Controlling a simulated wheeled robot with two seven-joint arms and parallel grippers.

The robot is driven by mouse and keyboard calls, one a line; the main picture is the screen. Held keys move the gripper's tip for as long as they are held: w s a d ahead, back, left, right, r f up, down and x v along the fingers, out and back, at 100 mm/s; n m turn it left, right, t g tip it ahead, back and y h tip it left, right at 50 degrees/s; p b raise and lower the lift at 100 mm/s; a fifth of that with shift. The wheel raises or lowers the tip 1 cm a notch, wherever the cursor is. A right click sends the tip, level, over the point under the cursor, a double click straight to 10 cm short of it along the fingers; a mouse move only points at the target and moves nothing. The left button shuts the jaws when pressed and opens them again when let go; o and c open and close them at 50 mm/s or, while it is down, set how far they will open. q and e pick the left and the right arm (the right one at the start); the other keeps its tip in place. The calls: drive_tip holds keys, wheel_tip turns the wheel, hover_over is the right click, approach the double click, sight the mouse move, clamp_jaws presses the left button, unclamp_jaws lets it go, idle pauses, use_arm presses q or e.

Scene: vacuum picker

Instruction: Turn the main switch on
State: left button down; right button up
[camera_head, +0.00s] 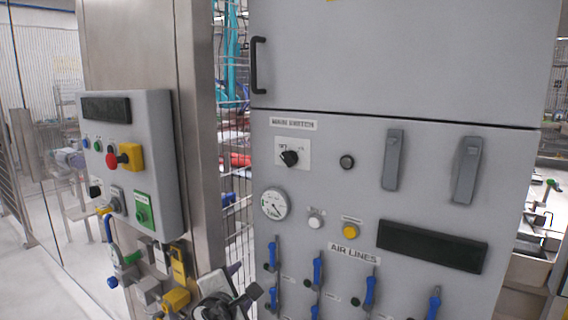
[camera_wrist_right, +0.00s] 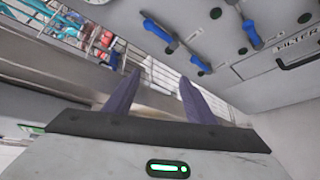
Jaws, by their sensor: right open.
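The main switch (camera_head: 289,158) is a black rotary knob on a pale plate at the upper left of the grey cabinet front, under a MAIN SWITCH label (camera_head: 293,124). Small OFF and ON marks stand above it. The knob looks turned toward the OFF side, though it is small. My right gripper (camera_head: 238,284) is low in the head view, below and left of the switch and apart from it. In the right wrist view my right gripper (camera_wrist_right: 160,84) shows two purple fingers spread apart with nothing between them. The switch is not in the wrist view. My left gripper is not in view.
Below the switch are a pressure gauge (camera_head: 274,204) and several blue valve handles (camera_head: 370,290). A door handle (camera_head: 258,66) and two grey latches (camera_head: 393,160) stick out. A control box (camera_head: 130,165) with a red button hangs on the steel post at left.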

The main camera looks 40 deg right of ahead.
wheel_tip(320, 180, up, 16)
drive_tip(key=d+g+h, duration=0.1)
drive_tip(key=d+h, duration=0.1)
drive_tip(key=h, duration=0.3)
drive_tip(key=m+g+h, duration=0.2)
approach(286, 160)
drive_tip(key=p+x, duration=0.1)
drive_tip(key=x, duration=0.7)
drive_tip(key=shift+w+d+r+p, duration=0.1)
drive_tip(key=shift+d+p, duration=0.05)
drive_tip(key=shift+p, duration=0.2)
drive_tip(key=shift+w+d, duration=0.2)
drive_tip(key=shift+d, duration=0.2)
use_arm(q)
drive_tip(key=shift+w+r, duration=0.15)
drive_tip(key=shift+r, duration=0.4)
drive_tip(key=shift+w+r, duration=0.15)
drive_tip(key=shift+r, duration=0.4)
use_arm(e)
drive_tip(key=shift+c, duration=0.3)
drive_tip(key=c, duration=1)
